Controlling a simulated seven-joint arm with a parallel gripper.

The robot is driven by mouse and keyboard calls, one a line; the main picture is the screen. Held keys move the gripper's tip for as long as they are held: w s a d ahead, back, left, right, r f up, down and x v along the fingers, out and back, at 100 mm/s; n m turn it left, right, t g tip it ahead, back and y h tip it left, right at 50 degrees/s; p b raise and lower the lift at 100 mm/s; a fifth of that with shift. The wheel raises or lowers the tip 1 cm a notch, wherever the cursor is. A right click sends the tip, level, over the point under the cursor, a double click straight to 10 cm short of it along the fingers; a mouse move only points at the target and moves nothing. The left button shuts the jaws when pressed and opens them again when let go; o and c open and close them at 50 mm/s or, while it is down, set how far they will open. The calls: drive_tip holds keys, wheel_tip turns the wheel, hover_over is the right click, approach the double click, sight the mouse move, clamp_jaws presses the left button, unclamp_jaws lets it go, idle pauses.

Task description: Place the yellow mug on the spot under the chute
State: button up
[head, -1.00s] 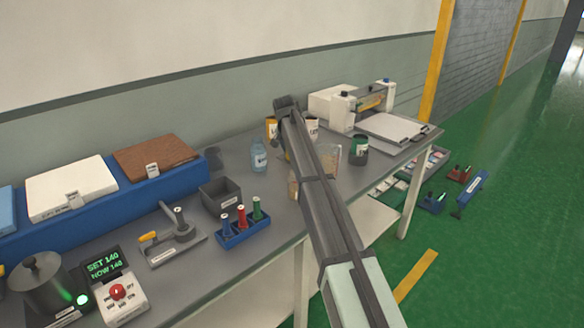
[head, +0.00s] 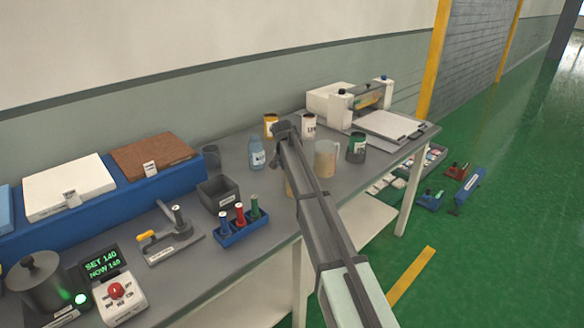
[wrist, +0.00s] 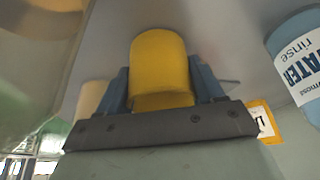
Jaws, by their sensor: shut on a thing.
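A yellow mug (wrist: 158,62) fills the middle of the wrist view. My gripper (wrist: 160,88) is shut on it, with one blue-grey finger on each side. In the head view the end of my arm is over the back of the workbench, and my own arm hides the fingers and mug. I cannot make out a chute or a marked spot under one in either view.
A water rinse bottle (head: 257,153) stands left of my arm; it also shows in the wrist view (wrist: 301,58).

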drive_tip(key=shift+f, duration=0.15)
drive_tip(key=o, duration=1)
drive_tip(key=shift+o, duration=0.2)
drive_tip(key=v, duration=1.2)
drive_tip(key=shift+r, duration=0.2)
